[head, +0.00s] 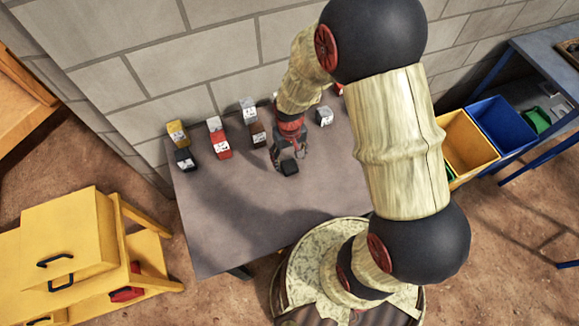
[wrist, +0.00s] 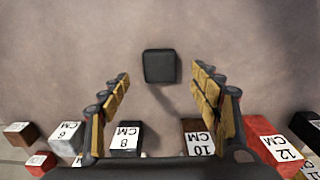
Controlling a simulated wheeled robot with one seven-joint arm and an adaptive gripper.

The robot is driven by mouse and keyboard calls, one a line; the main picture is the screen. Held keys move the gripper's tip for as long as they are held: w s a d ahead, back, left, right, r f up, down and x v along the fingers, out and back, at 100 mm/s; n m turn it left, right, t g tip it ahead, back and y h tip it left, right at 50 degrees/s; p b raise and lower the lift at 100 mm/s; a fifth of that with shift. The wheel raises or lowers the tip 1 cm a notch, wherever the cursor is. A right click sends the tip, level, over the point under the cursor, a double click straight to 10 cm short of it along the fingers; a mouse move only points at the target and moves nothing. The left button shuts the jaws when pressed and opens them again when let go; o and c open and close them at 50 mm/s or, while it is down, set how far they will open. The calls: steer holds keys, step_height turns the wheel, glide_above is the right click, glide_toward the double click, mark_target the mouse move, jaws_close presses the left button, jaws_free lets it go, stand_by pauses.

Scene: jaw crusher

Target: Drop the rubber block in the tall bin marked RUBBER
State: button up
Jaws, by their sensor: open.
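A small black block (head: 290,168), which looks like the rubber block, lies alone on the grey table (head: 230,222). In the wrist view the black block (wrist: 159,66) lies flat, centred between and just beyond the finger tips. My gripper (head: 289,157) hangs over the table at the block, pointing down. In the wrist view my gripper (wrist: 162,76) is open, with its padded fingers wide apart and nothing held. A yellow bin (head: 468,143) and a blue bin (head: 503,124) stand at the right. I see no RUBBER marking on any bin.
Several labelled blocks stand along the table's wall side, including a red block (head: 218,143) and a grey block (head: 324,116). A stone wall (head: 160,80) runs behind. A yellow cabinet (head: 70,240) stands at the left. The table's front left is clear.

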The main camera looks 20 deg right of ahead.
mark_target(289, 165)
step_height(289, 165, down, 5)
steer(key=shift+r+b, duration=0.1)
steer(key=shift+b, duration=0.25)
steer(key=shift+c, duration=0.5)
steer(key=c, duration=1.3)
steer(key=shift+r, duration=0.15)
